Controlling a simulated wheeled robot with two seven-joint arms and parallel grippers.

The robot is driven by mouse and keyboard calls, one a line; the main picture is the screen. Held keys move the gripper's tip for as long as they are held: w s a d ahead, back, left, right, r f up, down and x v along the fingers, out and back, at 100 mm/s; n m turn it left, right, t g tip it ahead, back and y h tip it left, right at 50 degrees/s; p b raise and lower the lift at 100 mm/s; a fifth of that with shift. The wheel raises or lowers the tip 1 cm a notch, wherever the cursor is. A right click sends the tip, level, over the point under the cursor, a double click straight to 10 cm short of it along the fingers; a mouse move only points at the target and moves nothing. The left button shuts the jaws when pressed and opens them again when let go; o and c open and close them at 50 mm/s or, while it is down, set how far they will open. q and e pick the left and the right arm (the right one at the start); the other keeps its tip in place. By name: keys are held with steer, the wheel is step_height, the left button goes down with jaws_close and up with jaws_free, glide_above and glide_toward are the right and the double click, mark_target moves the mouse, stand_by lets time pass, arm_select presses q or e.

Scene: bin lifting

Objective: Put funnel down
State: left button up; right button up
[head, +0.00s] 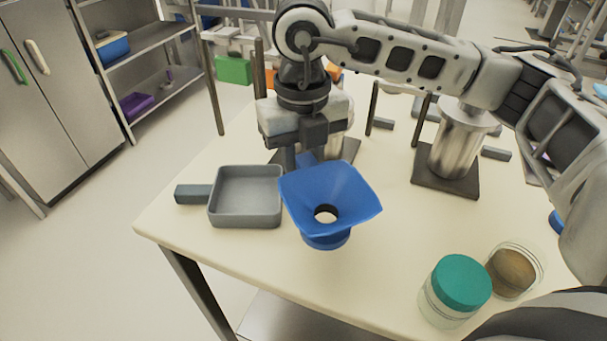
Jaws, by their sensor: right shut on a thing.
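A blue funnel (345,184) with a square flared mouth is at the middle of the table, with its round lower part towards the front. My right gripper (305,160) comes down behind it and is shut on the funnel at its back edge. The fingertips are partly hidden by the funnel. I cannot tell whether the funnel touches the table (230,262). My left gripper is not in view.
A grey tray with a handle (245,222) is just left of the funnel. A jar with a teal lid (461,282) and an open glass jar with brown contents (513,272) stand front right. A metal cylinder on a dark base (457,150) stands behind right. The table between funnel and jars is clear.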

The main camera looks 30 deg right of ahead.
steer(key=shift+w+d+f, duration=0.25)
steer(key=shift+w+f, duration=0.25)
steer(key=shift+f, duration=0.2)
steer(key=f, duration=0.2)
steer(key=f+p, duration=0.1)
steer(key=shift+w+d+f, duration=0.25)
steer(key=shift+w+f, duration=0.1)
steer(key=shift+f, duration=0.15)
steer(key=shift+f, duration=0.1)
steer(key=shift+f+b, duration=0.15)
steer(key=shift+b, duration=0.2)
steer(key=o, duration=0.7)
steer(key=shift+r, duration=0.2)
